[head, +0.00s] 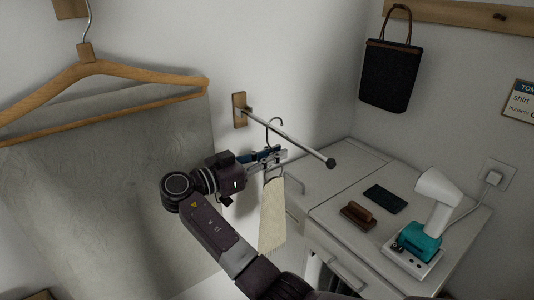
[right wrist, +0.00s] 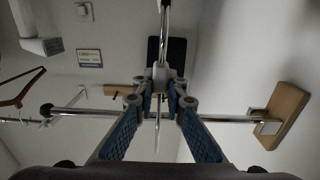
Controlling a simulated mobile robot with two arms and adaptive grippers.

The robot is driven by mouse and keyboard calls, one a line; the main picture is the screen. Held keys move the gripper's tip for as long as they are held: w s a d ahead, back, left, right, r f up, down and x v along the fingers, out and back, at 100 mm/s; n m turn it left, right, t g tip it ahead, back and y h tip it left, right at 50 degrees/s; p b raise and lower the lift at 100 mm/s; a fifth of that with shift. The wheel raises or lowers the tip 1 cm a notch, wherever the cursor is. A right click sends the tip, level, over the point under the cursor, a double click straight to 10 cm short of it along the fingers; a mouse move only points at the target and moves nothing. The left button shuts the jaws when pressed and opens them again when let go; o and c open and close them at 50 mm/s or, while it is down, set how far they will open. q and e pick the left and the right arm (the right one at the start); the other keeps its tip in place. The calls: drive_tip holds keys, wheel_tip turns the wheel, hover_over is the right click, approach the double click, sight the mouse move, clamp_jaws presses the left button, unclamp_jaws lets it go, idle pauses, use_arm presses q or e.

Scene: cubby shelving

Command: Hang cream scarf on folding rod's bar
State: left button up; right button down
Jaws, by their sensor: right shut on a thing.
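The cream scarf (head: 272,215) hangs down from a small metal hanger. The hanger's hook (head: 275,121) rises above my right gripper (head: 272,156), which is shut on the hanger. The folding rod's bar (head: 290,136) juts out from its wooden wall bracket (head: 239,110) and ends in a dark knob (head: 330,162). The hook's curve shows at the bar; I cannot tell whether it rests on it. In the right wrist view my gripper's blue fingers (right wrist: 160,92) close in front of the bar (right wrist: 222,118), which crosses sideways. The scarf is not clear there. My left gripper is not in view.
A large wooden hanger (head: 105,70) hangs at the left in front of a grey panel (head: 110,200). A white cabinet (head: 345,210) stands right, with a brush (head: 358,215), a dark flat item (head: 385,199) and a teal-and-white device (head: 420,238). A black bag (head: 388,78) hangs above.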

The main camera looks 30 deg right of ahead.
drive_tip(key=shift+d+r+p, duration=0.15)
drive_tip(key=shift+d+p, duration=0.15)
drive_tip(key=shift+d, duration=0.45)
drive_tip(key=shift+d+f+b, duration=0.2)
drive_tip(key=shift+f+b, duration=0.5)
drive_tip(key=shift+f, duration=0.05)
drive_tip(key=shift+w+f+b, duration=0.1)
drive_tip(key=shift+f+b, duration=0.65)
drive_tip(key=shift+b, duration=0.05)
drive_tip(key=c, duration=1.9)
unclamp_jaws()
